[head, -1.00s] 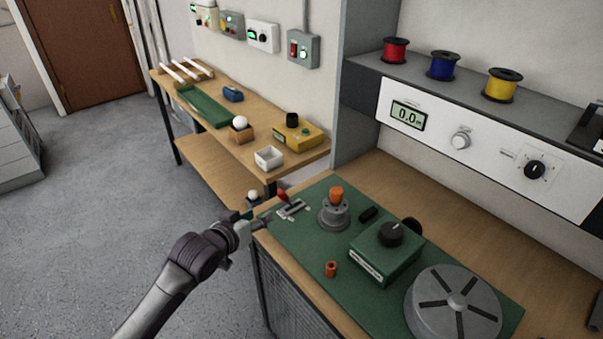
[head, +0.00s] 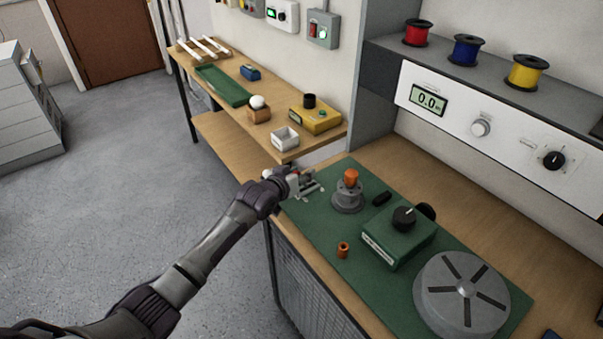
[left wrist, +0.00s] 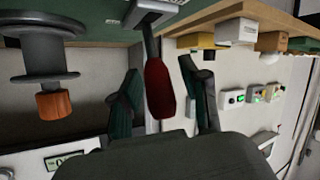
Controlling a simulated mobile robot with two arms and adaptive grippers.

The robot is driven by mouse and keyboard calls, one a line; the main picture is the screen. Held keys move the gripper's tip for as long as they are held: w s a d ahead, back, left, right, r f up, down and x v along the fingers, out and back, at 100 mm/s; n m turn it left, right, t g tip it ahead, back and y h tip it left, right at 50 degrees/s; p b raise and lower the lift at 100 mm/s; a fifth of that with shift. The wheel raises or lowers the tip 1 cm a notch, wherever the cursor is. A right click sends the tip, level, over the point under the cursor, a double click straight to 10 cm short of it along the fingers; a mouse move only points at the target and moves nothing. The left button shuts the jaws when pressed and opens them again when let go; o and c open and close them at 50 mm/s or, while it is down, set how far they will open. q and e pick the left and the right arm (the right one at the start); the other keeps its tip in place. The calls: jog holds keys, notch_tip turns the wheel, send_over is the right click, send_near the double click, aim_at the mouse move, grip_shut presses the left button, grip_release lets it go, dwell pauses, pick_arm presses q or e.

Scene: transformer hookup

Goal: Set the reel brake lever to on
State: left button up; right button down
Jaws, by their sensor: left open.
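The reel brake lever has a red handle (left wrist: 160,88) on a grey stem, and in the left wrist view it stands between my two open fingers. I see a gap beside the handle. In the head view its grey slotted base (head: 309,189) sits at the far left corner of the green mat (head: 322,222). My left gripper (head: 290,178) is over that corner and hides most of the handle. It also shows in the left wrist view (left wrist: 163,72), its fingers on either side of the handle. The on marking is not readable. My right gripper is not in view.
A grey post with an orange top (head: 349,190) stands close right of the lever. A green box with a black knob (head: 397,242), a small orange piece (head: 343,250) and a grey slotted disc (head: 462,297) are farther right. A side bench (head: 225,130) lies behind.

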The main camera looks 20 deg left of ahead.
pick_arm(q)
jog(key=shift+w, duration=0.2)
grip_shut()
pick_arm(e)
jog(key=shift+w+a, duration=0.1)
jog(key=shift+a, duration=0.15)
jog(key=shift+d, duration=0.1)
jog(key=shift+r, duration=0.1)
